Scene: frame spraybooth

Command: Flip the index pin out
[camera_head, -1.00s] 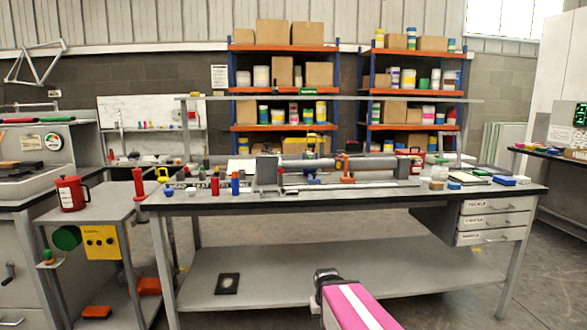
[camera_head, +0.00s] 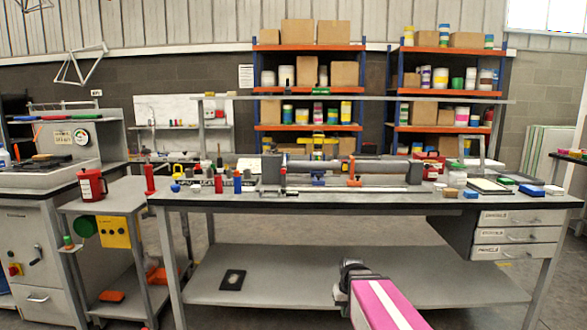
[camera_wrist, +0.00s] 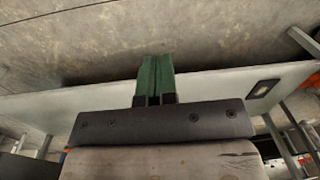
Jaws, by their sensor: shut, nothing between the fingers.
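A grey fixture with a long horizontal tube (camera_head: 335,166) stands on the workbench in the head view. Small orange parts (camera_head: 354,182) and a blue part (camera_head: 318,182) sit at its front. I cannot tell which part is the index pin at this size. My gripper shows in the wrist view as green fingers (camera_wrist: 154,78), pressed together and empty. They point over the bench's lower shelf (camera_wrist: 215,90) and the concrete floor. In the head view my pink-and-white arm is at the bottom, well short of the fixture, and the fingertips cannot be made out.
The workbench (camera_head: 390,202) has small bottles at its left and drawers (camera_head: 518,234) at its right. A dark plate (camera_head: 232,279) lies on the lower shelf. Floor shows in front.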

